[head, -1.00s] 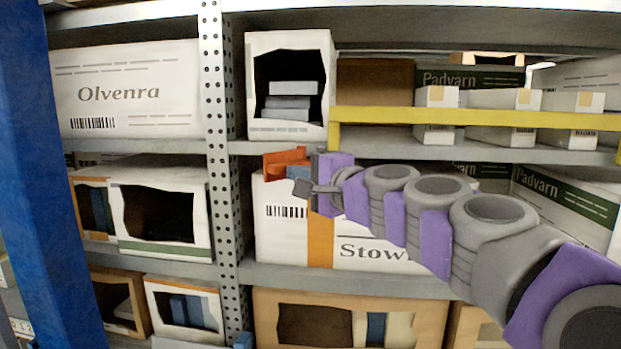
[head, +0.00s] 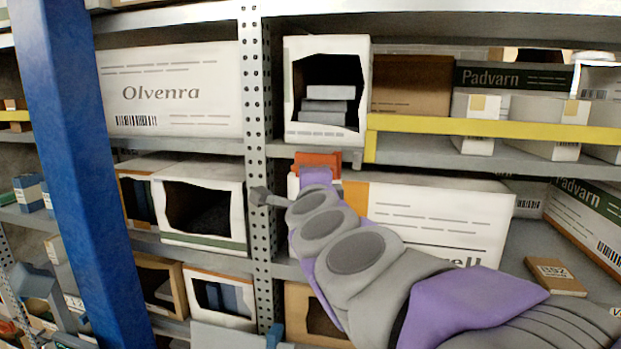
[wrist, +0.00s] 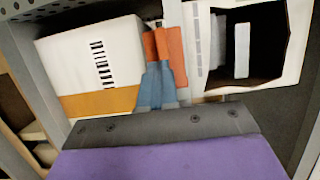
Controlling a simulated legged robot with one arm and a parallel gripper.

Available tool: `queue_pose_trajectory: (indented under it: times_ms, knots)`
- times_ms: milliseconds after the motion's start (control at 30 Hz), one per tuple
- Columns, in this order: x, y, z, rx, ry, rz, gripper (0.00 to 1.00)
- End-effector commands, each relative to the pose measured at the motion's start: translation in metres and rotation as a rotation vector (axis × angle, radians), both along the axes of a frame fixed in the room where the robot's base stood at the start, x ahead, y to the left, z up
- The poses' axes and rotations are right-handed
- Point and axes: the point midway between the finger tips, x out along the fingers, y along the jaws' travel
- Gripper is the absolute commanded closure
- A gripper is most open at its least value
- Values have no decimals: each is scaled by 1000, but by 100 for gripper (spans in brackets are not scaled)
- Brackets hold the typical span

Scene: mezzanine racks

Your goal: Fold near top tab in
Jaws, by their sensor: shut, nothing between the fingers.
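My gripper (head: 318,160) has orange fingertips and is in front of the shelf edge, below a white cut-front box (head: 300,90) and at the upper left of a white box with an orange band (head: 430,215). In the wrist view the orange fingers (wrist: 164,57) are side by side, shut and empty. There the banded box (wrist: 70,60) is to their left and the cut-front box (wrist: 292,70) to their right. I cannot tell whether the fingers touch either box. I cannot make out a separate top tab. My arm hides part of the banded box.
A perforated post (head: 254,110) stands just left of my gripper. A yellow rail (head: 480,127) runs along the shelf at right. A blue upright (head: 75,170) is close at left. A small brown box (head: 555,277) lies on the right shelf, with bare shelf around it.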

Motion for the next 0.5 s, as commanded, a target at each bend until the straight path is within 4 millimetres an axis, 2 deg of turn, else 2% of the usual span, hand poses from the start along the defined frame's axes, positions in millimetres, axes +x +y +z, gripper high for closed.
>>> queue_pose_trajectory:
  times_ms: [167,500]
  knots:
    - [-14,-1,1,1,-2,1,100]
    - [-68,0,2,-2,-3,3,100]
